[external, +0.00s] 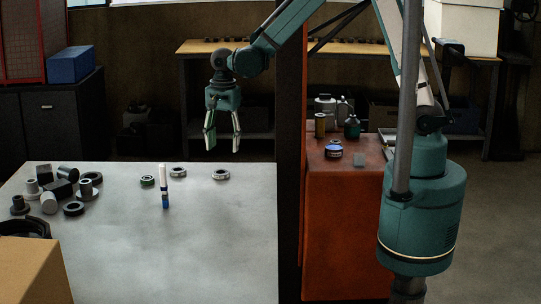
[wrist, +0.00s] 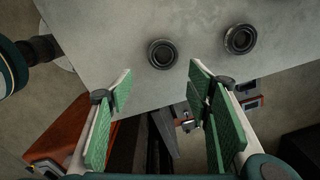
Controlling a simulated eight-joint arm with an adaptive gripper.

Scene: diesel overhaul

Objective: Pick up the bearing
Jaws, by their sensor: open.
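Two ring-shaped parts that look like bearings, a right one (external: 221,177) and a left one (external: 178,174), lie flat near the back right of the pale table. Two dark rings also show in the wrist view, a nearer one (wrist: 174,56) and one farther right (wrist: 250,42). I cannot tell for certain which is the task's bearing. My gripper (external: 222,149) is open and empty, pointing down above the table's back right edge, apart from the rings. Its green-padded fingers (wrist: 160,72) spread wide below the nearer ring in the wrist view.
Several metal parts (external: 62,188) crowd the table's left side. An orange-red cabinet (external: 345,220) stands right.

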